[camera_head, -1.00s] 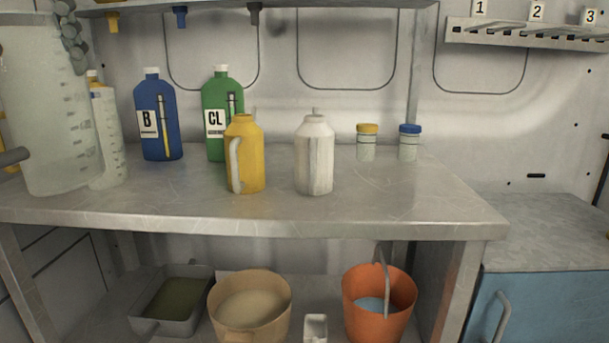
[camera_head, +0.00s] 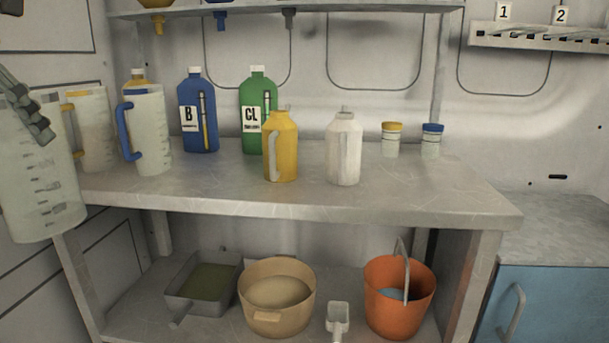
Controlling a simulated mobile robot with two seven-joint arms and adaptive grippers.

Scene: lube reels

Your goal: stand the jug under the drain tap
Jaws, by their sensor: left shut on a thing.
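A translucent graduated jug (camera_head: 42,200) hangs at the left edge of the head view. My left gripper (camera_head: 36,122) is shut on it near its top. The jug is roughly upright, slightly tilted, in front of the bench's left end, with its base lower in the picture than the bench top. Its handle and far side are hidden or out of frame. Yellow (camera_head: 158,24), blue (camera_head: 221,18) and grey (camera_head: 290,18) nozzles hang under the upper shelf; I cannot tell which, if any, is the drain tap. My right gripper is not in view.
A blue-handled jug (camera_head: 152,135) and a yellow-handled jug (camera_head: 94,130) stand on the bench (camera_head: 400,200), left. Blue (camera_head: 198,120), green (camera_head: 257,85), yellow (camera_head: 281,150) and white (camera_head: 345,150) containers stand farther right. Bins and an orange bucket (camera_head: 392,300) sit below. The bench's front right is clear.

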